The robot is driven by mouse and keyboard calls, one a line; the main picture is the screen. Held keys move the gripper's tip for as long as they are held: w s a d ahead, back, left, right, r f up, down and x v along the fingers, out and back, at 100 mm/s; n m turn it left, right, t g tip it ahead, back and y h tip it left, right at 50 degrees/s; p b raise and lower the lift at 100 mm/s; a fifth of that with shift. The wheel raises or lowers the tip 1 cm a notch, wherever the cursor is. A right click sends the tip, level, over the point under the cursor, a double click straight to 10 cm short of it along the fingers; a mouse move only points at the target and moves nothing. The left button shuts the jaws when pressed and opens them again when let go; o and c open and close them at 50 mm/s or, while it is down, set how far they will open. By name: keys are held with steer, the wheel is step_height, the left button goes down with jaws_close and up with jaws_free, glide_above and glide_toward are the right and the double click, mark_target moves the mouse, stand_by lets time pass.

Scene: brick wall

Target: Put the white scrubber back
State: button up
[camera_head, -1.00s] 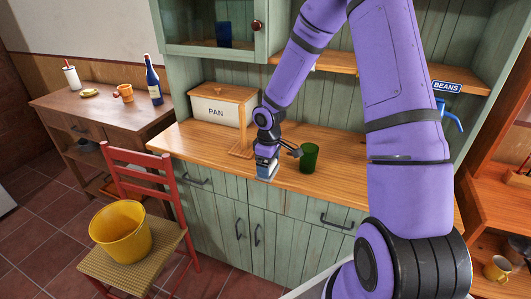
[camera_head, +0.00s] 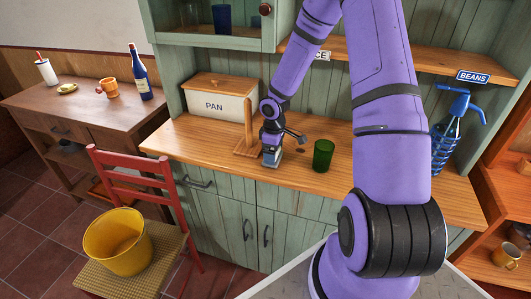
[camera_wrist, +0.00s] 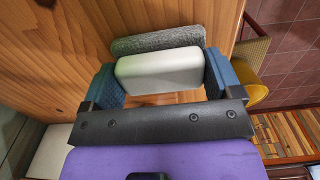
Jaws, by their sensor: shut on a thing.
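My gripper (camera_head: 271,158) is low over the wooden counter (camera_head: 315,185), near its front edge. In the wrist view its two blue fingers (camera_wrist: 163,76) are shut on the white scrubber (camera_wrist: 158,72), one at each side. The scrubber is a pale rounded block with a rough grey layer along its far side. In the head view the gripper mostly hides it. I cannot tell whether the scrubber touches the counter.
A green cup (camera_head: 323,155) stands just right of the gripper. A wooden stand (camera_head: 248,125) and the PAN box (camera_head: 215,104) are to the left and behind. A blue siphon bottle (camera_head: 446,140) is at the right. A red chair (camera_head: 140,178) holds a yellow bucket (camera_head: 117,241).

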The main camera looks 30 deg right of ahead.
steer(key=shift+d+f, duration=0.1)
steer(key=shift+f, duration=0.1)
steer(key=o, duration=0.7)
steer(key=shift+f, duration=0.1)
step_height(320, 180, up, 12)
steer(key=s+a+r+m+t+h, duration=0.15)
steer(key=s+a+r, duration=0.3)
steer(key=r, duration=0.45)
steer(key=s+a+r+m+h, duration=0.1)
steer(key=s+a+r+m, duration=0.15)
steer(key=s+r, duration=0.55)
steer(key=s+a+r+m+t, duration=0.1)
steer(key=s+a+r, duration=0.1)
steer(key=s+r, duration=0.1)
steer(key=s+a+r+m+t+y, duration=0.1)
steer(key=s+a+r, duration=0.1)
steer(key=s+r, duration=0.2)
steer(key=s+a+r+m+t+y, duration=0.1)
steer(key=s+a+r, duration=0.1)
steer(key=s, duration=0.5)
steer(key=shift+a+r+m+t+y, duration=0.15)
steer(key=shift+r+m+t+y, duration=0.15)
steer(key=shift+r, duration=0.4)
